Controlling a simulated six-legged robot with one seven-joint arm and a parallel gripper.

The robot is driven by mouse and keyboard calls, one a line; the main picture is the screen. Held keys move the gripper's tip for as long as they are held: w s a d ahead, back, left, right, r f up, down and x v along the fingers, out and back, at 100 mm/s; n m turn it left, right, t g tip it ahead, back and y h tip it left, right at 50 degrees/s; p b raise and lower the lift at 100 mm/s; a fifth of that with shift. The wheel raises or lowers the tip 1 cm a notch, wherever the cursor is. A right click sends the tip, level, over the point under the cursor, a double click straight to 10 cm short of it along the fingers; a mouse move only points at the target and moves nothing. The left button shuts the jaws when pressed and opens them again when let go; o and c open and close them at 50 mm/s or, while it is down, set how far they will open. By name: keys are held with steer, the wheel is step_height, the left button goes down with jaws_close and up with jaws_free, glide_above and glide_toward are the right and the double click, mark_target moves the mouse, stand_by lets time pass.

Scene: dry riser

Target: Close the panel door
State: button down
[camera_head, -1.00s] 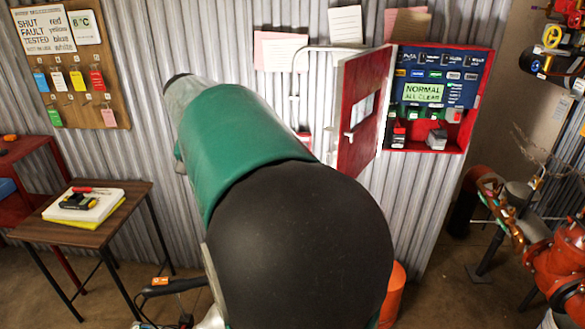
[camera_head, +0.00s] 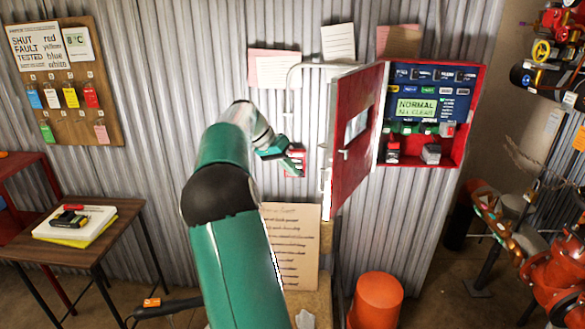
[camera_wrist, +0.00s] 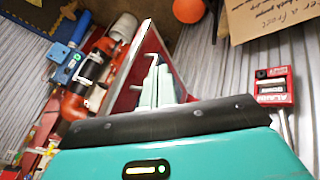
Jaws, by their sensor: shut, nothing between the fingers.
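The red panel door (camera_head: 361,112) stands open, swung out to the left of the red panel box (camera_head: 461,146). It has a small window and a light handle (camera_head: 344,153). Inside the box are a blue board and a green display reading NORMAL ALL CLEAR. My gripper (camera_head: 298,164) is left of the door's free edge, apart from it in the head view, with its fingers together and empty. In the wrist view my gripper's pale fingers (camera_wrist: 156,88) show against the red door (camera_wrist: 136,64), part of which they hide.
A red alarm box (camera_wrist: 273,88) is on the corrugated wall close to my gripper. A handwritten board (camera_head: 290,246) stands below. An orange bin (camera_head: 376,301) is beneath the panel. A wooden table (camera_head: 112,228) is at left; red valves and pipes (camera_head: 556,262) are at right.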

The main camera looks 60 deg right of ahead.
steer(key=s+d+f, duration=0.2)
steer(key=s+f, duration=0.3)
steer(key=s, duration=0.2)
steer(key=shift+s+f, duration=0.15)
steer(key=shift+f, duration=0.1)
steer(key=shift+s+d, duration=0.1)
